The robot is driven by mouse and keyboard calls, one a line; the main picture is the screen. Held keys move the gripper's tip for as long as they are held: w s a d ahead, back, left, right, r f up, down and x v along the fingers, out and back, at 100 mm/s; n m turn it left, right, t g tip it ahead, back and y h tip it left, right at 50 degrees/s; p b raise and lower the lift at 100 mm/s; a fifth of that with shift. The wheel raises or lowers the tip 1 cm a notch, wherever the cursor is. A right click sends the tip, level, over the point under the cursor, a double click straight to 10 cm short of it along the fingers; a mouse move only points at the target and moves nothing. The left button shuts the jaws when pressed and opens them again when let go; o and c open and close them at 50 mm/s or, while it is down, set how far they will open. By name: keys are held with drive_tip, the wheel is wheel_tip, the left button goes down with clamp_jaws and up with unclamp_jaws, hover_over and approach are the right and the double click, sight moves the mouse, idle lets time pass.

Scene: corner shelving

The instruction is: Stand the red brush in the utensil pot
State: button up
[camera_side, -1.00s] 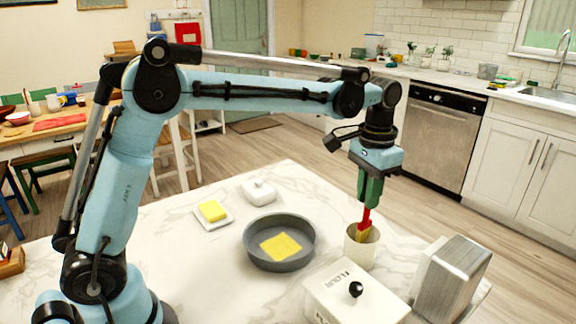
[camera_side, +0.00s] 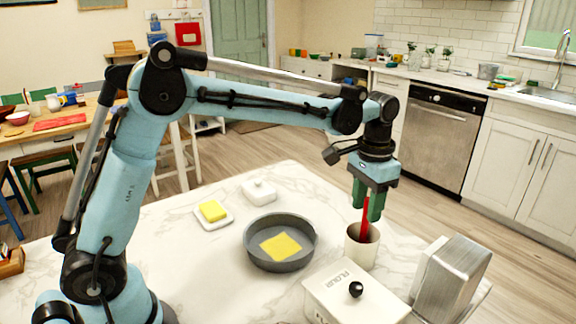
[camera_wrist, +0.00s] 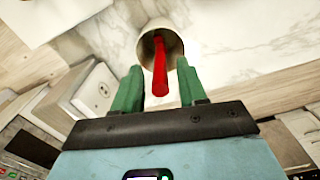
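The red brush (camera_side: 365,217) stands in the cream utensil pot (camera_side: 359,252), its handle sticking up above the rim and its lower end hidden inside. In the wrist view the red brush (camera_wrist: 159,68) leans against the inside of the pot (camera_wrist: 150,28). My gripper (camera_side: 367,210) is just above the pot with its green fingers spread on either side of the handle. The wrist view shows my gripper (camera_wrist: 160,88) open, with a gap between each finger and the handle.
A grey round pan (camera_side: 281,262) with a yellow square inside is left of the pot. A white flour box (camera_side: 343,296) with a black knob stands in front, and a metal block (camera_side: 455,280) is at right. A butter dish (camera_side: 213,214) and a white lidded dish (camera_side: 259,192) sit farther back.

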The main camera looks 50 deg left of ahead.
drive_tip(key=shift+r, duration=0.1)
wheel_tip(320, 180, up, 12)
drive_tip(key=shift+f, duration=0.1)
idle(0.7)
drive_tip(key=shift+s+a, duration=0.1)
idle(0.6)
drive_tip(key=s+a+f+t, duration=0.2)
drive_tip(key=s+f, duration=0.1)
drive_tip(key=s, duration=0.2)
drive_tip(key=s+a+f+n+t, duration=0.1)
drive_tip(key=s+a+f+t, duration=0.1)
drive_tip(key=s+f, duration=0.2)
drive_tip(key=s+a+f+n+t, duration=0.1)
drive_tip(key=s+a+f+t, duration=0.1)
drive_tip(key=s, duration=0.6)
drive_tip(key=shift+s+a+f+t, duration=0.15)
drive_tip(key=shift+f+t, duration=0.15)
drive_tip(key=shift+f, duration=0.3)
drive_tip(key=shift+w+a+f+t, duration=0.1)
drive_tip(key=shift+f+t, duration=0.2)
drive_tip(key=shift+f, duration=0.25)
